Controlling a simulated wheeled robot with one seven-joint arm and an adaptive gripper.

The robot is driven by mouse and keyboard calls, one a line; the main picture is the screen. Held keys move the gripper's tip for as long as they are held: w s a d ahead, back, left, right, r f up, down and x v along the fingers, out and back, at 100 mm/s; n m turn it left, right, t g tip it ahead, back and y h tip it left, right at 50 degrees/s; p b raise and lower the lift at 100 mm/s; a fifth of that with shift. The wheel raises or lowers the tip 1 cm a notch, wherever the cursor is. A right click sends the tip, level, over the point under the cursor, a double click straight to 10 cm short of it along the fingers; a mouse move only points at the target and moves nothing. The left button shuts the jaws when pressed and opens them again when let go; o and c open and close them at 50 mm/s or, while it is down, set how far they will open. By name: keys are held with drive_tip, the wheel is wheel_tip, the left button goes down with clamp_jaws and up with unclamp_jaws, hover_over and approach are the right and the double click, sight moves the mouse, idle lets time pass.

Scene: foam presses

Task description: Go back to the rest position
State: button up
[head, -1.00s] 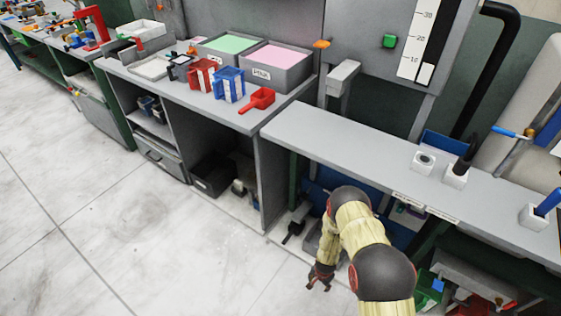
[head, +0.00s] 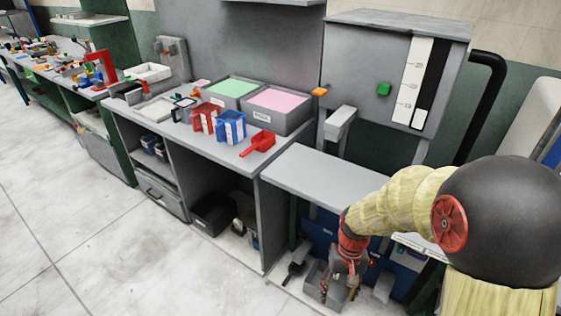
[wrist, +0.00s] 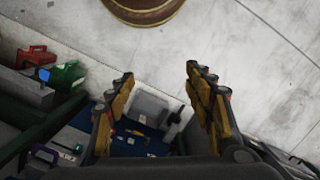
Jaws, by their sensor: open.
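My gripper (head: 338,290) hangs at the lower middle of the head view, in front of the bench and below its top. It points down and is open, with nothing between its fingers. In the wrist view my gripper (wrist: 160,95) shows its two fingers spread wide, with the floor and the lower shelf area behind them. My arm reaches in from the right of the head view and hides part of the right bench.
A grey press with a scale stands behind. The floor (head: 120,235) at left is clear.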

drive_tip(key=s+d+r+t+p, duration=0.1)
drive_tip(key=s+r+t, duration=0.2)
drive_tip(key=r, duration=1.1)
drive_tip(key=s+d+r+t+p, duration=0.1)
drive_tip(key=s+r+t, duration=0.3)
drive_tip(key=s+r, duration=0.5)
wheel_tip(320, 180, up, 6)
drive_tip(key=shift+d+r+n+h+p, duration=0.15)
drive_tip(key=shift+n+h+p, duration=0.2)
drive_tip(key=shift+p, duration=0.2)
